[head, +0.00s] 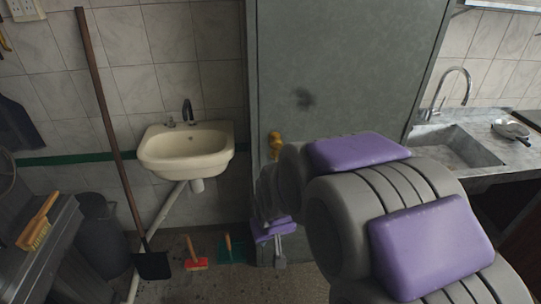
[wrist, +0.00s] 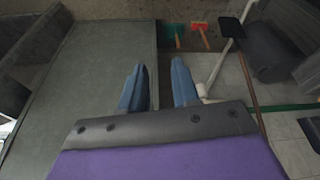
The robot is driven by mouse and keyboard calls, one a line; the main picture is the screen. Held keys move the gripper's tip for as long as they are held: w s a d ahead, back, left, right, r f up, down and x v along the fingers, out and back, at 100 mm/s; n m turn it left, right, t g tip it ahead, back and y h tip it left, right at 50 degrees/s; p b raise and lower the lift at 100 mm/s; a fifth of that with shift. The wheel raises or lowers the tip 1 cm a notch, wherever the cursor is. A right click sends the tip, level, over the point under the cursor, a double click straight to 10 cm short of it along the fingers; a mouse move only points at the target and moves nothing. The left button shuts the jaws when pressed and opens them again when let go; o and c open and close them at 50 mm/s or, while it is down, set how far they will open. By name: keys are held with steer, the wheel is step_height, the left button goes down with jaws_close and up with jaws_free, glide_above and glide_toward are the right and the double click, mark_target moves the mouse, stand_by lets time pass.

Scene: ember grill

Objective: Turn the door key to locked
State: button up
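The grey door (head: 345,75) stands upright in the middle of the head view. A small brass-yellow fitting (head: 275,145) sits near its left edge, partly behind my arm. It is too small to tell a key or which way it is turned. My gripper (head: 279,256) hangs low by the door's lower left edge, well below the fitting. In the wrist view my gripper (wrist: 158,68) has two blue-grey fingers spread apart with nothing between them. The door (wrist: 85,85) fills the left of that view; no key shows there.
A washbasin (head: 187,155) is on the tiled wall left of the door. A long-handled tool (head: 110,130) leans there. A red brush (head: 195,262) and a green dustpan (head: 232,250) are on the floor. A counter with a sink (head: 455,150) is at the right.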

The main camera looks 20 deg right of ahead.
steer(key=w+d+f+m+t+h+p, duration=0.1)
steer(key=w+d+f+t+p, duration=0.25)
steer(key=w, duration=0.65)
steer(key=w+d+f+t+p, duration=0.2)
steer(key=w+d+t, duration=0.15)
steer(key=w, duration=0.65)
steer(key=w+d+f+m+t+h+p, duration=0.1)
steer(key=w+d+f+t+h+p, duration=0.1)
steer(key=d+f+t+h+p, duration=0.35)
steer(key=shift+t+y, duration=0.75)
steer(key=shift+y, duration=0.2)
steer(key=x, duration=0.5)
steer(key=d+x, duration=0.1)
steer(key=x, duration=0.5)
steer(key=d+x, duration=0.1)
steer(key=x, duration=0.5)
steer(key=shift+s+r, duration=0.1)
steer(key=shift+r, duration=0.1)
steer(key=shift+c, duration=0.3)
jaws_close()
